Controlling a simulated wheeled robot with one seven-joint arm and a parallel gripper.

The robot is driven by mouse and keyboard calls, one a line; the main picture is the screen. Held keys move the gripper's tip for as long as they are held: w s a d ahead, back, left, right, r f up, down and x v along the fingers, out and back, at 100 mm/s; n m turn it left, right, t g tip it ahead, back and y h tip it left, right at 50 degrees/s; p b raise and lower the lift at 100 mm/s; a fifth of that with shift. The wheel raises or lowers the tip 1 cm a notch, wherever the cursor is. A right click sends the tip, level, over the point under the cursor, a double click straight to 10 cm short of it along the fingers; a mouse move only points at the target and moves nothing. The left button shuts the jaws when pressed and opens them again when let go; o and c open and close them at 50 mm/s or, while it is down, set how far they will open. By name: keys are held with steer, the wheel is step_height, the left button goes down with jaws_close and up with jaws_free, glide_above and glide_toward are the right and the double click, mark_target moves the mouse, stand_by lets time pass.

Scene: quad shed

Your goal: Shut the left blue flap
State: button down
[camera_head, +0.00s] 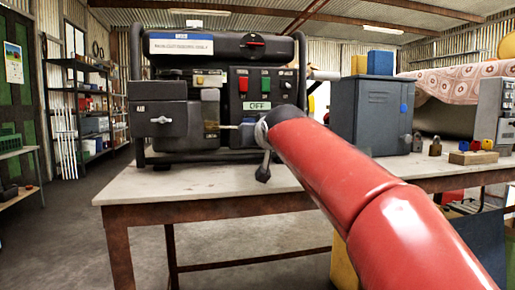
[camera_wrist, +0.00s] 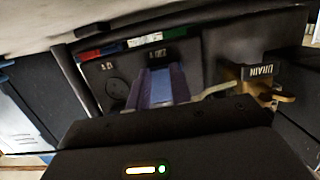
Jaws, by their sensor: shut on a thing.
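A dark generator (camera_head: 222,60) stands on the bench, with a switch panel on its front. In the wrist view, a blue-violet flap (camera_wrist: 160,86) juts out from the panel in front of my gripper (camera_wrist: 160,100). A round black socket (camera_wrist: 117,91) is beside it. My gripper (camera_head: 243,129) is at the panel below the OFF label in the head view, at the end of my red arm. It appears shut on the flap, though the fingertips are hard to make out. In the head view my gripper and arm hide most of the flap area.
A brass valve (camera_wrist: 262,88) with a DRAIN label is close to the flap. Red and green switches (camera_head: 243,84) are above my gripper in the head view. A grey-blue cabinet (camera_head: 371,112) stands right of the generator. The bench front (camera_head: 150,190) is clear.

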stand_by(0.4)
steer(key=c, duration=1.2)
jaws_free()
steer(key=shift+c, duration=0.2)
steer(key=v, duration=0.7)
steer(key=shift+s+d, duration=0.15)
steer(key=shift+s, duration=0.25)
